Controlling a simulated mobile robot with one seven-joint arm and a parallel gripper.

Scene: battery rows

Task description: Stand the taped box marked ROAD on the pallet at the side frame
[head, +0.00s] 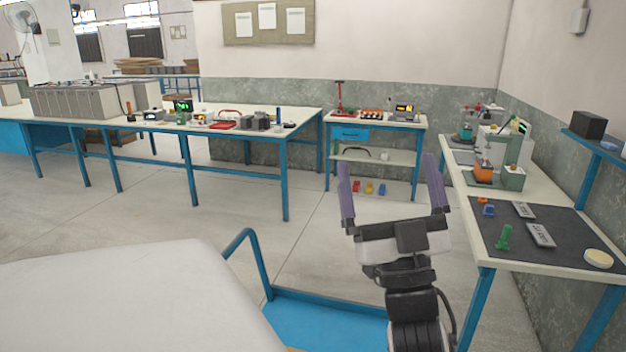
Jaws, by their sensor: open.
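My gripper (391,175) is raised in the lower middle of the head view, its two purple fingers spread wide apart with nothing between them. I see no taped box marked ROAD in this view. I cannot make out a pallet at a side frame either. A blue flat surface (325,318) with a bent blue rail (245,243) lies low in front of me, left of my gripper; I cannot tell what it belongs to.
A long blue-legged bench (240,143) with devices runs across the left. A small wheeled-looking table (400,122) stands at the back wall. A workbench (455,180) with a dark mat (520,255) runs along the right.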

